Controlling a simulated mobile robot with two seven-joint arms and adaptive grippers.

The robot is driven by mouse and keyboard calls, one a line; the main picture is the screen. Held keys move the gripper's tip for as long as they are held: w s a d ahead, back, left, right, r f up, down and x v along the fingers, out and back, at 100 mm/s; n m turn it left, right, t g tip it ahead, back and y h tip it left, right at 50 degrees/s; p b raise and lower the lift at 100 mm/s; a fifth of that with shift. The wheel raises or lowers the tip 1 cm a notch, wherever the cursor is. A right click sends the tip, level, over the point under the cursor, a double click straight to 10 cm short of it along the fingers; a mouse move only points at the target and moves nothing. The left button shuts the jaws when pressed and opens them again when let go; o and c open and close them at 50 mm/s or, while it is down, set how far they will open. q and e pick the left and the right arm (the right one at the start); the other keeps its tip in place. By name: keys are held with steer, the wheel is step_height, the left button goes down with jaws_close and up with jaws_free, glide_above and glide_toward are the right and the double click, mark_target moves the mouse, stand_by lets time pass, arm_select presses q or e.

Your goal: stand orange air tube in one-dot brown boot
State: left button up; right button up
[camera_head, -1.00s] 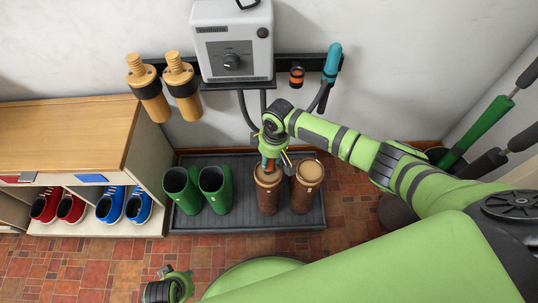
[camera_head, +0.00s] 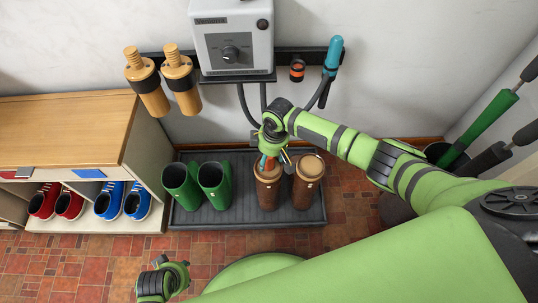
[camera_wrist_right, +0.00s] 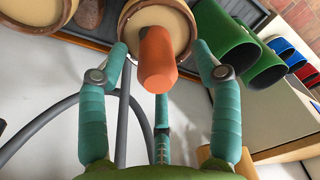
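Two brown boots stand on the dark tray (camera_head: 240,219): a left one (camera_head: 268,192) and a right one (camera_head: 306,188). I cannot make out their dots. The orange air tube (camera_wrist_right: 157,57) stands in the opening of the left brown boot, its near end sticking out. In the head view it shows only partly, under my gripper. My right gripper (camera_wrist_right: 160,60) is above this boot. Its teal fingers are spread on either side of the tube, apart from it, near the boot rim. My left gripper (camera_head: 165,280) is low at the front, its fingers not clear.
Green boots (camera_head: 214,186) stand on the tray to the left. A shoe shelf (camera_head: 70,130) is farther left. A grey dryer box (camera_head: 232,45) with hoses, an orange-ringed holder (camera_head: 297,70) and a blue-capped tube (camera_head: 333,58) are on the wall. Long-handled tools (camera_head: 490,120) stand at right.

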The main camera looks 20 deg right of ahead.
step_height(320, 180, up, 12)
steer(key=d, duration=0.1)
steer(key=shift+s, duration=0.45)
stand_by(0.6)
